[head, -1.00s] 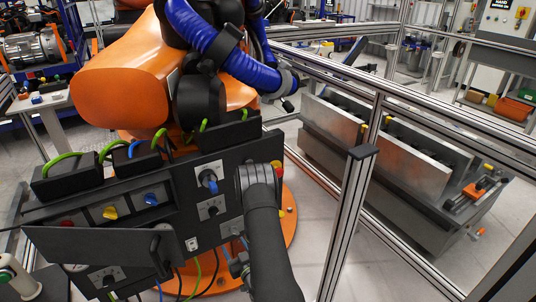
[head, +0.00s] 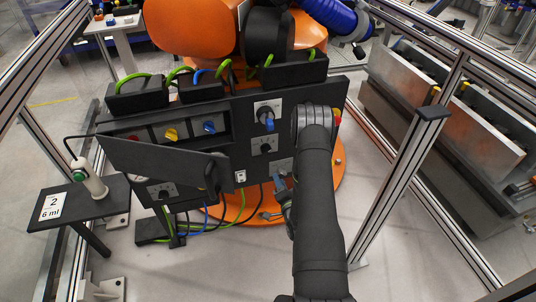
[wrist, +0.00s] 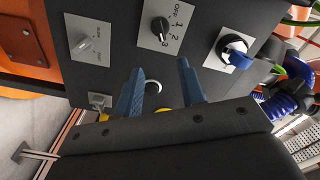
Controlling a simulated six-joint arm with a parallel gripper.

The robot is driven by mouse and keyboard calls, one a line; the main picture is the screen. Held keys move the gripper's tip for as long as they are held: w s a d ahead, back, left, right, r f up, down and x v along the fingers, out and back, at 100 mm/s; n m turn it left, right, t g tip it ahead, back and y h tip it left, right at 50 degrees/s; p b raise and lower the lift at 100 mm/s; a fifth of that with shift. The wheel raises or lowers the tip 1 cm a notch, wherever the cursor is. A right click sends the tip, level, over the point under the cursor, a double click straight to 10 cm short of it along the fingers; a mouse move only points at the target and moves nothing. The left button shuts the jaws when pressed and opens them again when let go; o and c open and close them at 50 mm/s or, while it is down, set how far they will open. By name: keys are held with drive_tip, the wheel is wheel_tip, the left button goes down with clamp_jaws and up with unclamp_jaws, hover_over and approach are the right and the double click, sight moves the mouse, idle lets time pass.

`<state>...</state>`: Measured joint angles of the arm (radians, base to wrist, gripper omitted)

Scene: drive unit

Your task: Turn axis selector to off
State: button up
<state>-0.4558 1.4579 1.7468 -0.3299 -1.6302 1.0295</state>
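The axis selector (wrist: 161,30) is a black knob on a pale plate marked OFF, 1, 2, 3 in the wrist view. I cannot tell surely which mark it points at. In the head view it is the middle knob (head: 265,147) on the right half of the dark panel (head: 235,150). My gripper (wrist: 161,67) is open, with two blue fingers apart and nothing between them. Its fingertips show below the selector in the wrist view, apart from it. In the head view my gripper (head: 278,181) is low in front of the panel, below the selector.
A blue-handled switch (wrist: 238,58) and a grey switch (wrist: 86,44) flank the selector. An open dark flap (head: 165,165) stands out at the panel's left. Cables hang below the panel. A frame post (head: 408,165) stands right of my arm.

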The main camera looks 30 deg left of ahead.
sight(267, 152)
drive_tip(key=x, duration=1.6)
drive_tip(key=shift+w+a, duration=0.1)
drive_tip(key=shift+c, duration=0.5)
clamp_jaws()
